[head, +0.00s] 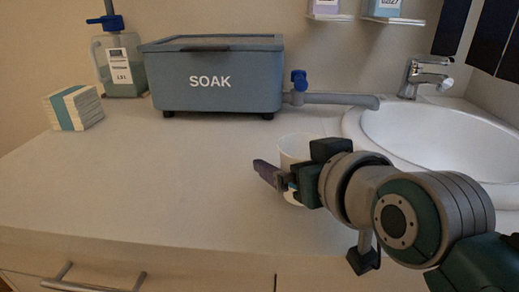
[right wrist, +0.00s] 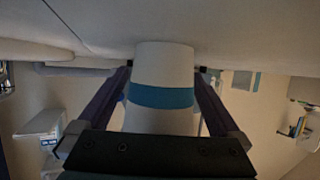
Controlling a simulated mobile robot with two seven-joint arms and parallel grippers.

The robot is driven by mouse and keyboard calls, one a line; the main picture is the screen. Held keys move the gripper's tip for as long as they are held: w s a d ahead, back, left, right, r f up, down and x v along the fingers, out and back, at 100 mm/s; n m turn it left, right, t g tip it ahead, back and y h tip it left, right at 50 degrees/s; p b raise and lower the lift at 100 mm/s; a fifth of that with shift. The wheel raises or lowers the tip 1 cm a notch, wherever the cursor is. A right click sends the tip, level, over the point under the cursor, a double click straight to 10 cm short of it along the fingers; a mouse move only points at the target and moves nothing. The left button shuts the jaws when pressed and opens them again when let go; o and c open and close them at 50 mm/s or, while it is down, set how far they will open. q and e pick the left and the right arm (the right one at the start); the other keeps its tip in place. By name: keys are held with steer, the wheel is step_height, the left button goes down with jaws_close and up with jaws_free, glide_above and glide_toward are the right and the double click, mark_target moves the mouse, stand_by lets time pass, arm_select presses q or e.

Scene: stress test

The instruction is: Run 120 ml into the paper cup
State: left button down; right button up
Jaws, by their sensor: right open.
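A white paper cup (head: 293,146) stands on the counter, partly hidden behind my right gripper (head: 282,178) in the head view. In the right wrist view the cup (right wrist: 163,62), with a teal band, is between the two fingers of my right gripper (right wrist: 163,80). The jaws are open, one finger on each side of the cup; I cannot tell whether either touches it. A blue-grey tank (head: 215,80) marked SOAK stands behind. Its blue tap (head: 299,80) sits above a grey spout (head: 340,99) reaching right to the basin. My left gripper is out of view.
A white basin (head: 430,140) with a chrome faucet (head: 425,76) is at the right. A pump bottle (head: 121,68) and a white box with a teal band (head: 74,108) stand at the left. The counter's left and middle (head: 130,185) are clear.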

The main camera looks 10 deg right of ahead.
mark_target(294, 151)
steer(key=c, duration=1.3)
step_height(294, 151, up, 20)
steer(key=p, duration=0.6)
steer(key=shift+p, duration=0.3)
